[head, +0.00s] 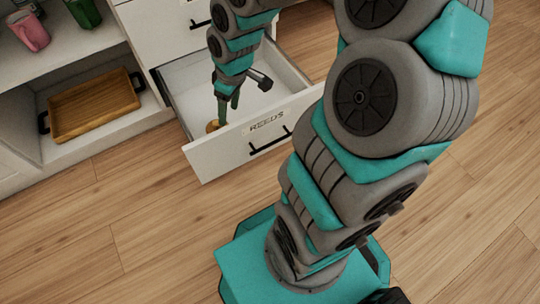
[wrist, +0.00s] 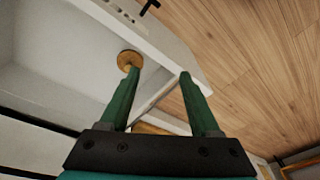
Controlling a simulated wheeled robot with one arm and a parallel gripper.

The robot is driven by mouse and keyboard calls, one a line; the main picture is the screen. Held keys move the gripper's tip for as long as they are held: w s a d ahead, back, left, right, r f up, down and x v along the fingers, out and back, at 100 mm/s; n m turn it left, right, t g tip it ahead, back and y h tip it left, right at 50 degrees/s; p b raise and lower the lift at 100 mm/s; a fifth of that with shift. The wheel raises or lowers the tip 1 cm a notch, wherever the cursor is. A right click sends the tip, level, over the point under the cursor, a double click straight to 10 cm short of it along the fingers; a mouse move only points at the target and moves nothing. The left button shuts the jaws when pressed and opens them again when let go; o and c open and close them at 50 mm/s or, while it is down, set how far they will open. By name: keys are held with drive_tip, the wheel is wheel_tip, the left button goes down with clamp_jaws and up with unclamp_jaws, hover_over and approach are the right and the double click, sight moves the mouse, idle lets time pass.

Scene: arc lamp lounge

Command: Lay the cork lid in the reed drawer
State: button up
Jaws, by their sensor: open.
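The reed drawer (head: 196,157), labelled "REEDS", stands pulled open below the white cabinet; its pale wall also shows in the wrist view (wrist: 168,48). The round brown cork lid (head: 212,126) is inside it, by the front panel towards the left corner. In the wrist view the cork lid (wrist: 130,58) lies just beyond the tip of the left green finger. Whether it lies fully flat is hard to tell. My gripper (head: 228,104) points down into the drawer, its fingers apart with nothing between them (wrist: 159,74).
A wooden tray (head: 95,106) with dark handles sits in the open lower compartment at left. A pink cup (head: 30,32) and a green container (head: 84,12) stand on the shelf above. The wooden floor (head: 110,215) before the drawer is clear.

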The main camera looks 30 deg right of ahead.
drive_tip(key=s+r+m+g, duration=0.1)
drive_tip(key=s+r+m, duration=0.2)
drive_tip(key=s, duration=0.8)
drive_tip(key=s+a+r+m+g+h, duration=0.1)
drive_tip(key=s+r+m, duration=0.2)
drive_tip(key=s, duration=0.9)
wheel_tip(320, 180, up, 4)
drive_tip(key=shift+s+f+m+g+h, duration=0.2)
drive_tip(key=shift+m+g+h, duration=0.1)
drive_tip(key=shift+m+g, duration=0.1)
